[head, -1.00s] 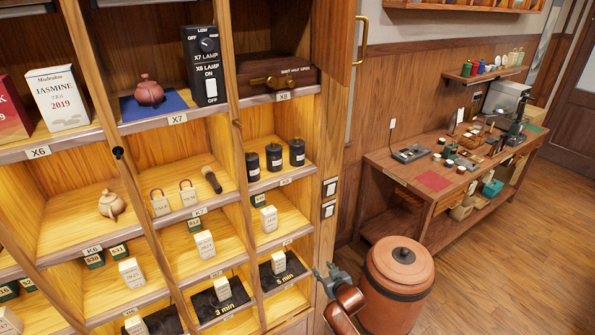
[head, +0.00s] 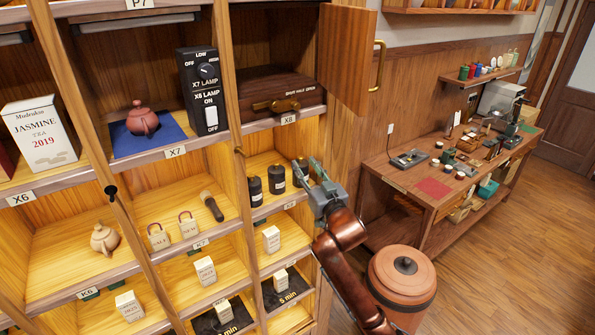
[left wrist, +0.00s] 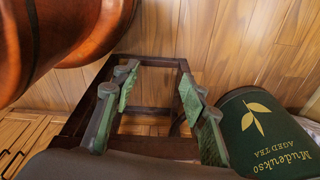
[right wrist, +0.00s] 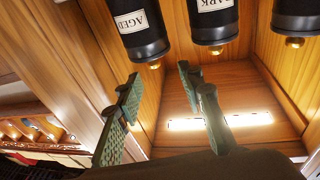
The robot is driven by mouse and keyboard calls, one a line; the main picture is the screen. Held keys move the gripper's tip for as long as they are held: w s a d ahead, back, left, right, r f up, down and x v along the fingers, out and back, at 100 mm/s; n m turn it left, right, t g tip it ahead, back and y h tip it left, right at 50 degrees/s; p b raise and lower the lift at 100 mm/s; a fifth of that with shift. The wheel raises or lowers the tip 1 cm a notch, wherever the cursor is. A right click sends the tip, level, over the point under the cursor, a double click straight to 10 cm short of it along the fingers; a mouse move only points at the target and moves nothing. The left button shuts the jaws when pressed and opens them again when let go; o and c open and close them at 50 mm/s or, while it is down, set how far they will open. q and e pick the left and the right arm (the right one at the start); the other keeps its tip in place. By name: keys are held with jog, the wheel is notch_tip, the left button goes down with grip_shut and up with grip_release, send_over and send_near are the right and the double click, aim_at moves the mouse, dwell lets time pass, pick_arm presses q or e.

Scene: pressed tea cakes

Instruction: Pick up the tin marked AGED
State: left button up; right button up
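The tin marked AGED (right wrist: 142,30) is black with a white label and a brass knob. My left gripper (left wrist: 158,72) is open and empty, away from the shelf, and out of the head view.
A tin with a partly hidden label ending in "ARK" (right wrist: 212,22) and a third black tin (right wrist: 297,14) stand beside it. The cabinet's wooden upright is close on the right. An open door (head: 345,45) hangs above. A green AGED TEA item (left wrist: 262,125) is near my left gripper.

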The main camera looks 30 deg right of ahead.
aim_at(302, 160)
jog(key=shift+w+d+r, duration=0.15)
jog(key=shift+d, duration=0.1)
pick_arm(q)
jog(key=s+r+p, duration=0.1)
jog(key=s, duration=0.5)
pick_arm(e)
jog(key=w, duration=0.3)
jog(key=shift+w+d+f, duration=0.2)
jog(key=shift+d+f, duration=0.05)
jog(key=shift+d, duration=0.1)
jog(key=shift+w+p, duration=0.3)
jog(key=shift+w, duration=0.35)
jog(key=shift+r, duration=0.1)
jog(key=shift+w, duration=0.25)
jog(key=shift+c, duration=0.8)
jog(key=c, duration=0.5)
jog(key=shift+c, duration=1.4)
pick_arm(q)
jog(key=shift+w+r, duration=0.2)
jog(key=shift+w, duration=0.85)
jog(key=shift+w+r, duration=0.2)
jog(key=shift+w, duration=0.85)
pick_arm(e)
grip_shut()
